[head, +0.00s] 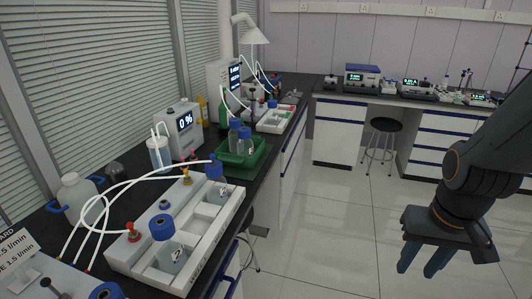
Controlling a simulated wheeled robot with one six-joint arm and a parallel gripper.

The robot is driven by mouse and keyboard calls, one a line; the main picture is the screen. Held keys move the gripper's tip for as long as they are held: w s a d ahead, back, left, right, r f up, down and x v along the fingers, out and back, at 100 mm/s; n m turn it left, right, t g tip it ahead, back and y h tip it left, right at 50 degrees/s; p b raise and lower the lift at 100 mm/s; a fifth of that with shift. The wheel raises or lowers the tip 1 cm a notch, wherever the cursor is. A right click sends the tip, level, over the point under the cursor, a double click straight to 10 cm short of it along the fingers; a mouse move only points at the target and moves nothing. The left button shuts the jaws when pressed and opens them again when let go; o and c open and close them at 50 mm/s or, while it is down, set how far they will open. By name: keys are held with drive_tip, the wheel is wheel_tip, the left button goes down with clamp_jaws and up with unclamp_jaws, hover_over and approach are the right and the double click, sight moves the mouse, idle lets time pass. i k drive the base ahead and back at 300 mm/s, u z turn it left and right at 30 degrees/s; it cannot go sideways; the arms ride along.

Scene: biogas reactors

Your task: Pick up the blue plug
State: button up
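A small blue piece that looks like the blue plug (164,205) sits on the white rack (213,246) at the left, on the dark bench. A red plug (133,232) with a white tube and an orange-yellow plug (187,178) are on the same rack. My gripper (424,260) is at the lower right, over the floor and far from the rack. It points down, its two blue fingers stand apart, and nothing shows between them.
Blue-capped bottles (172,257) (216,192) stand in the rack. White tubes (110,197) arch over its left side. A green tray (257,160) with bottles is behind. A stool (383,126) stands by the far bench. The floor (330,220) between is clear.

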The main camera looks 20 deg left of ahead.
sight(212, 156)
drive_tip(key=z, duration=0.1)
drive_tip(key=i, duration=2.4)
drive_tip(key=u, duration=3)
